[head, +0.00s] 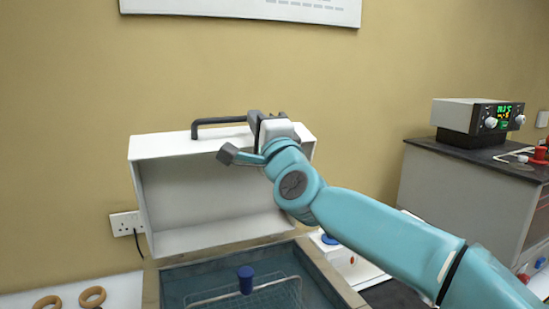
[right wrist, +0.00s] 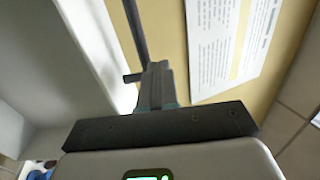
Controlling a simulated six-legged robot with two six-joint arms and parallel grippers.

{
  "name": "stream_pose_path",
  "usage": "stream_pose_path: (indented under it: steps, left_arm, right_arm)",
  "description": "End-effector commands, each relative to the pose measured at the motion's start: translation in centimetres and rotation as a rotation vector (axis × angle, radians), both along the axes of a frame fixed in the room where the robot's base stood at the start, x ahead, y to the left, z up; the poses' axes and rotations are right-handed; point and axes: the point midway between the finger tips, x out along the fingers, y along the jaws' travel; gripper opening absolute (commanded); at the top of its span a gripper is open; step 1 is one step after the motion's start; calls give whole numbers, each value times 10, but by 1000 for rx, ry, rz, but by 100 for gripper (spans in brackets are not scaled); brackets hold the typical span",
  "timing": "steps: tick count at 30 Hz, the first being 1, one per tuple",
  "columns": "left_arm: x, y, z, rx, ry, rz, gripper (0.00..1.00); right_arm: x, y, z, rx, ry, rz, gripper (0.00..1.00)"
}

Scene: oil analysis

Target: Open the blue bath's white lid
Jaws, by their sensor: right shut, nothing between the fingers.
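The white lid (head: 205,195) stands raised on edge behind the bath, its hollow inside facing me. Its dark handle (head: 215,121) is on the upper edge and also shows in the right wrist view (right wrist: 135,35). The bath (head: 151,290) is uncovered below, with a blue interior and a wire basket (head: 275,284) inside. My right gripper (head: 257,122) is at the lid's top edge, by the right end of the handle. Its fingers (right wrist: 157,82) are shut with nothing between them; whether they touch the handle I cannot tell. My left gripper is not in view.
A blue-capped item (head: 245,279) stands at the basket. Wooden rings (head: 92,296) lie on the white surface at left. A wall socket (head: 126,223) is left of the lid. A device with a green display (head: 478,115) stands on the right-hand bench. The wall is close behind the lid.

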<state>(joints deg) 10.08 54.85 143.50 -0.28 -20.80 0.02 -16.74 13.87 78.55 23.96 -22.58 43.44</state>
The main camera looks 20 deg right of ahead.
Motion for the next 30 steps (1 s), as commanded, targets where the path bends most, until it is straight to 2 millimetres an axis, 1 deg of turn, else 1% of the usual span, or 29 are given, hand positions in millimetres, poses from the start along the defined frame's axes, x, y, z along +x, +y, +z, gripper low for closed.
stream_pose_path:
  steps: [1,4,9,13,18,30]
  left_arm:
    - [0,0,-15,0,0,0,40]
    - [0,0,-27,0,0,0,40]
    - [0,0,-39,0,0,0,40]
    - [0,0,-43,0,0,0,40]
    - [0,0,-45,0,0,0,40]
    - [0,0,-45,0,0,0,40]
  right_arm:
    - [-15,0,-12,1,-2,1,0]
    - [-42,-1,-20,1,-3,1,0]
    - [-80,-1,-31,2,-3,2,0]
    - [-100,-1,-36,1,-3,0,0]
    - [-112,-1,-40,0,-1,-1,0]
    - [-115,-2,-40,0,-1,-1,0]
